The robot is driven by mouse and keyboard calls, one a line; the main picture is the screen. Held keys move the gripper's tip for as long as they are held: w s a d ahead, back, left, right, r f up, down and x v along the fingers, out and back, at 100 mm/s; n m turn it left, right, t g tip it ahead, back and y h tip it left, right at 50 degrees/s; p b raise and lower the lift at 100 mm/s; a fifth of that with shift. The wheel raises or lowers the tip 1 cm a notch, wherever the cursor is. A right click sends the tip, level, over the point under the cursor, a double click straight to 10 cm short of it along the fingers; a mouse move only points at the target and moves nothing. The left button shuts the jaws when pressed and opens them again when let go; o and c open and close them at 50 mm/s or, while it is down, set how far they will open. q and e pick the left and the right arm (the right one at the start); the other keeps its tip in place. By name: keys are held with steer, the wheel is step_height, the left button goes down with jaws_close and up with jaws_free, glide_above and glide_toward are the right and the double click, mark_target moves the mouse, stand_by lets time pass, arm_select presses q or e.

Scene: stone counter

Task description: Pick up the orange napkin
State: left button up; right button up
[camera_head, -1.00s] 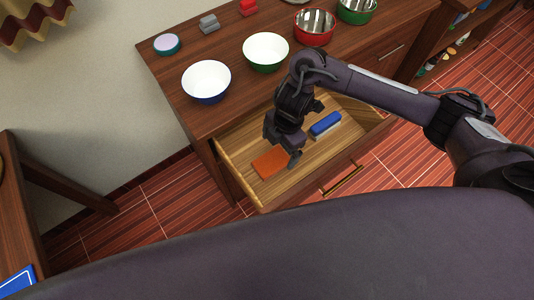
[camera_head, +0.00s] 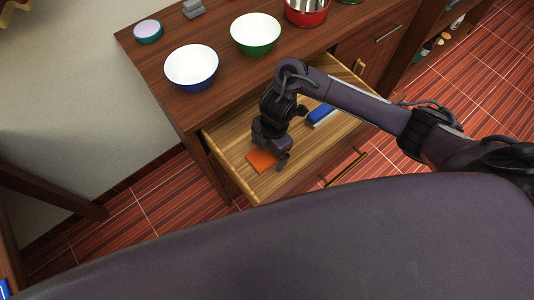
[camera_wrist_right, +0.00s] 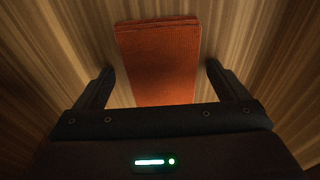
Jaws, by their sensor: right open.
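The orange napkin (camera_head: 261,161) lies flat on the wooden bottom of the open drawer (camera_head: 237,165), near its left end. My right gripper (camera_head: 270,158) is inside the drawer, just over the napkin, and covers part of it. In the right wrist view the napkin (camera_wrist_right: 158,62) looks like a folded rectangle. The two fingers of the right gripper (camera_wrist_right: 160,78) are apart, one on each side of the napkin's near part, with nothing held. Whether the fingers touch the drawer bottom cannot be told. My left gripper is not in view.
A blue object (camera_head: 320,115) with a pale edge lies in the drawer right of the gripper. The drawer's front wall has a handle (camera_head: 347,168).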

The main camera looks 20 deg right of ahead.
steer(key=shift+r, duration=0.1)
steer(key=c, duration=1)
steer(key=shift+r, duration=0.1)
steer(key=shift+c, duration=0.2)
